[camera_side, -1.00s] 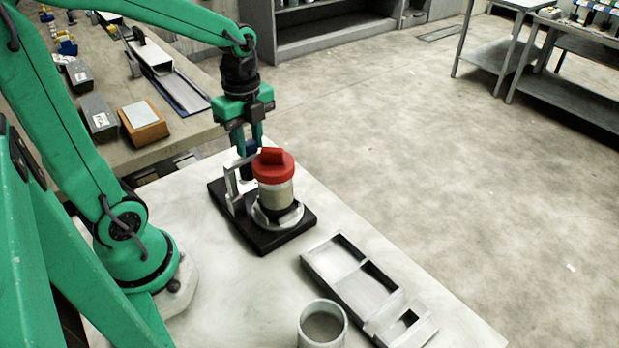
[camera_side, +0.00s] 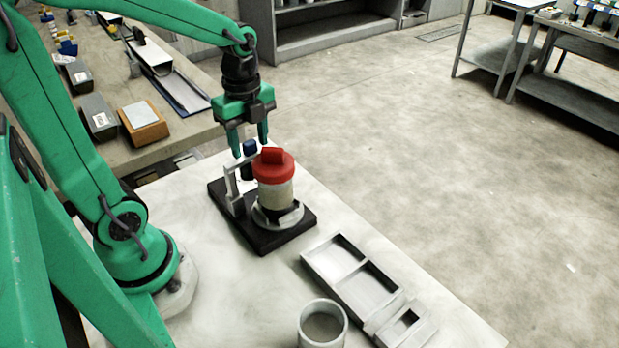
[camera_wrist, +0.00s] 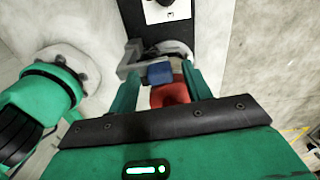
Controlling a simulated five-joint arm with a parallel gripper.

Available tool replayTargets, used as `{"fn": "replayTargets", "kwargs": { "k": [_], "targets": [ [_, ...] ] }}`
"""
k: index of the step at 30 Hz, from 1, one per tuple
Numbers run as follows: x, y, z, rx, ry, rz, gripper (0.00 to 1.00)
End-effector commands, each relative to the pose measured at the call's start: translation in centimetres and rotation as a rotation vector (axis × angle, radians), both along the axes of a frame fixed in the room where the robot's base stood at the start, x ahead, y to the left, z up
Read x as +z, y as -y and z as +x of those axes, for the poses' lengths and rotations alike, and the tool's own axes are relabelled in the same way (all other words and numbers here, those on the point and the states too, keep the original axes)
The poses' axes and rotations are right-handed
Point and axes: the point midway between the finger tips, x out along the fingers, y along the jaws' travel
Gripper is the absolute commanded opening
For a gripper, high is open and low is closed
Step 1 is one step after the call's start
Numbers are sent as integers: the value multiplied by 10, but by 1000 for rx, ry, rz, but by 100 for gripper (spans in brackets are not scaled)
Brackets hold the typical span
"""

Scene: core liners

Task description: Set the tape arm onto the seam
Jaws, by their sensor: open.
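A clear core liner (camera_side: 276,197) with a red cap (camera_side: 273,166) stands upright on a black base (camera_side: 272,243). Beside it, on the left, stands the grey tape arm (camera_side: 231,183) with a dark blue block (camera_side: 249,147) at its top. The block is close to the red cap; I cannot tell whether the arm touches the seam. My gripper (camera_side: 249,148) is open, its fingers apart on either side of the blue block. In the wrist view the blue block (camera_wrist: 160,72) shows between the fingers, beside the red cap (camera_wrist: 170,95), with the grey arm (camera_wrist: 130,66) behind.
On the white table, a grey compartment tray (camera_side: 352,285) lies at the front right and a round grey cup (camera_side: 322,325) stands near the front edge. A bench at the back left holds an orange-brown box (camera_side: 144,124) and other items.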

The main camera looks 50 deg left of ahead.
Motion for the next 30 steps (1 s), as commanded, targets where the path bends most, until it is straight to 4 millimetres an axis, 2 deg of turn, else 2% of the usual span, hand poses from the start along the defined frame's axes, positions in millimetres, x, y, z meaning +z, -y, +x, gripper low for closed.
{"fn": "replayTargets", "kwargs": {
  "k": [5,19,24,30],
  "targets": [
    [11,0,1,0,4,0,49],
    [67,0,1,-1,4,1,49],
    [76,0,0,-1,3,0,49],
    [78,0,0,-1,2,0,49]
  ]
}}
